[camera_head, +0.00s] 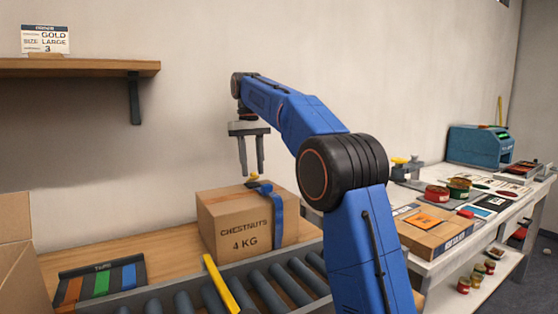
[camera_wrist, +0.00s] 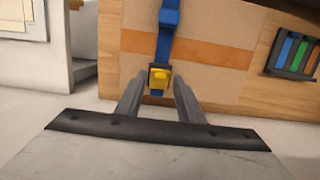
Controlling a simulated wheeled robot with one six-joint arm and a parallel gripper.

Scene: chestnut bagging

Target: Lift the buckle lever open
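A cardboard box (camera_head: 226,226) marked "CHESTNUTS 4 KG" sits on the wooden bench, with a blue strap (camera_head: 278,222) around it. A yellow buckle lever (camera_head: 254,178) is at the top of the box; the yellow piece also shows in the wrist view (camera_wrist: 159,78) on the strap (camera_wrist: 164,45). My gripper (camera_head: 252,172) points down above the box top. Its two fingers are apart and empty. In the wrist view my gripper (camera_wrist: 158,82) has the yellow lever between or just beyond its fingertips; I cannot tell whether they touch it.
A roller conveyor (camera_head: 283,284) with a yellow bar (camera_head: 222,285) runs in front of the box. A holder with coloured straps (camera_head: 101,284) lies at left. A shelf (camera_head: 75,68) hangs upper left. A cluttered white table (camera_head: 460,222) stands at right.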

